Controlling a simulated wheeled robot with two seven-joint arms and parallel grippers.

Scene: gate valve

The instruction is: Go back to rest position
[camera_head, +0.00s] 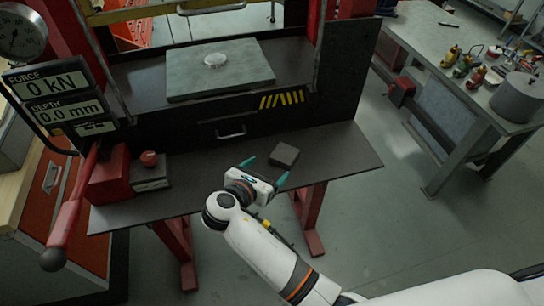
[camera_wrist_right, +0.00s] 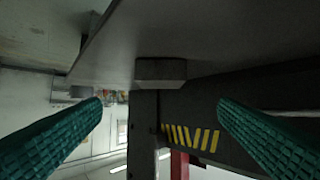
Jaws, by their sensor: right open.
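My right gripper (camera_head: 265,170) is open and empty, with its green fingers spread over the front shelf of the press. Both green fingers also show in the right wrist view (camera_wrist_right: 160,108), wide apart with nothing between their tips. A small dark grey block (camera_head: 285,154) lies on the shelf just beyond the fingertips. It also shows ahead of the fingers in the wrist view (camera_wrist_right: 160,72), apart from them. My left gripper is not in view.
The dark shelf (camera_head: 345,160) is bare to the right. A red lever (camera_head: 72,205) and a red box (camera_head: 110,178) stand at left, below the force display (camera_head: 50,85). A grey plate (camera_head: 220,82) lies behind. A cluttered workbench (camera_head: 440,60) stands at right across open floor.

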